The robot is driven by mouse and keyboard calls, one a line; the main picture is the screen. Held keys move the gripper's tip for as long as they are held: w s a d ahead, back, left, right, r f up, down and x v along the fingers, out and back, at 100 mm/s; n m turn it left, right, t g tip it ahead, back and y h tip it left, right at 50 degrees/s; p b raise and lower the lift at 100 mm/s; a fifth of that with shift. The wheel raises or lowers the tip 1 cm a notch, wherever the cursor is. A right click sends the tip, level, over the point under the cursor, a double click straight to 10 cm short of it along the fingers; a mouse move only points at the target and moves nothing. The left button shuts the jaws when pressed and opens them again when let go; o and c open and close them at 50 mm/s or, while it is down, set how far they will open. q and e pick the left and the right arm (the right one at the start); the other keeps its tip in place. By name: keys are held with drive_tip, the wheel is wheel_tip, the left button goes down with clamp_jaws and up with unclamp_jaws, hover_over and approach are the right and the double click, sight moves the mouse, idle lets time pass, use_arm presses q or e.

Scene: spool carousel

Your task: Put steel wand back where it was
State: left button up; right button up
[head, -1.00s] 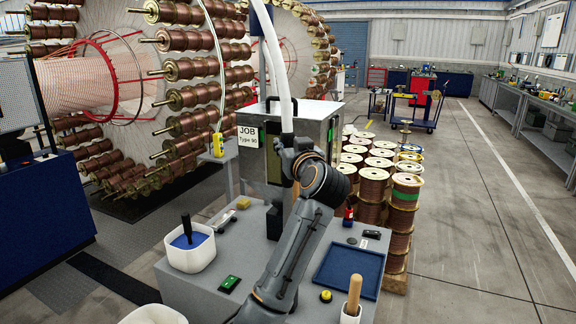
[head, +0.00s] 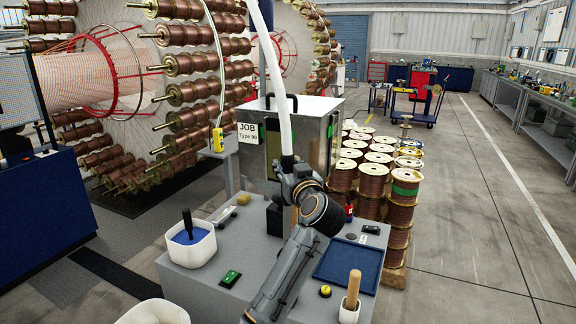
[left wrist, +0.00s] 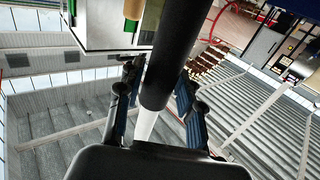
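The steel wand (head: 280,90) shows in the head view as a long pale, slightly bent tube. It rises from my left gripper (head: 287,167) past the top edge of the picture. The gripper is closed around its lower end, above the grey worktop and in front of the steel cabinet. In the left wrist view the fingers stand on both sides of the wand, where a thick black section (left wrist: 172,55) and a pale stretch show. The wand's upper end is out of the head view. My right gripper is not in view.
The steel cabinet (head: 318,108) with a JOB sign stands behind the gripper. The worktop (head: 200,280) holds a white tub (head: 190,243), a blue tray (head: 348,267) and a wooden-handled tool (head: 352,290). Stacked copper spools (head: 405,205) stand at right; open floor lies beyond.

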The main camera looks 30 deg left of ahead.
use_arm(q)
drive_tip(key=shift+o, duration=0.7)
drive_tip(key=shift+r, duration=0.1)
drive_tip(key=b+v, duration=0.3)
drive_tip(key=v, duration=0.9)
